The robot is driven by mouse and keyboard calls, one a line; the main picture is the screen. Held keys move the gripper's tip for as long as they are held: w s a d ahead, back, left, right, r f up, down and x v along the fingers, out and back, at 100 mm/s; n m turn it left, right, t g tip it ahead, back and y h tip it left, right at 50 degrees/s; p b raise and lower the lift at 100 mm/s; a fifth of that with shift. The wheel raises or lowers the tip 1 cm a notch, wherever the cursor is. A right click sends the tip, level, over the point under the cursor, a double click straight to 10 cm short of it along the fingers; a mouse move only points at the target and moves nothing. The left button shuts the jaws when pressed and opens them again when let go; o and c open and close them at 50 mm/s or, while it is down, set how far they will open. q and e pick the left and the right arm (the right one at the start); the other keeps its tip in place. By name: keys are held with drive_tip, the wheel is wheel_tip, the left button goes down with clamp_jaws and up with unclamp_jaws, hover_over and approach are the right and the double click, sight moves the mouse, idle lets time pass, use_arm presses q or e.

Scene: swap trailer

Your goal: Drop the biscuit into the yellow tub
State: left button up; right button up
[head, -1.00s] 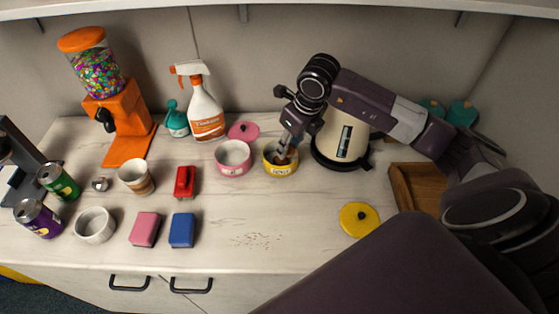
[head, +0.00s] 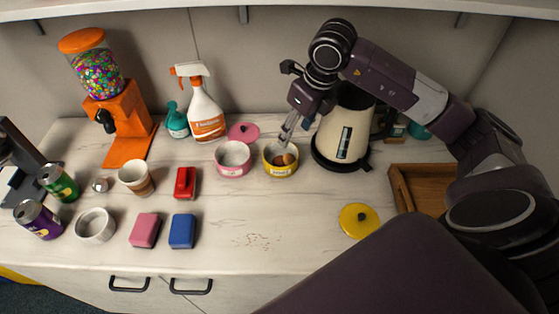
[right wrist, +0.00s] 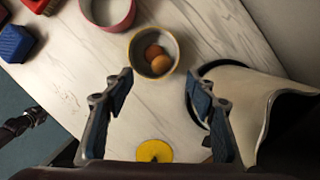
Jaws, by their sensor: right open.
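The yellow tub (head: 280,169) stands open on the counter, between the pink tub and the kettle. It also shows in the right wrist view (right wrist: 137,60). Inside it lie two round brown pieces that look like biscuits (right wrist: 160,64); one brown piece shows in the head view (head: 289,159). The yellow lid (head: 359,220) lies apart on the counter, to the lower right of the tub. My right gripper (head: 287,136) is open and empty, just above the yellow tub's rim. In the right wrist view its fingers are spread wide.
The kettle (head: 341,137) stands close to the right of the tub. The pink tub (head: 233,160) stands on its left, with a pink lid (head: 243,132) behind. A wooden tray (head: 402,188) lies at the right.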

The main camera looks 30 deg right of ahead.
drive_tip(key=v, duration=0.4)
drive_tip(key=shift+r, duration=0.1)
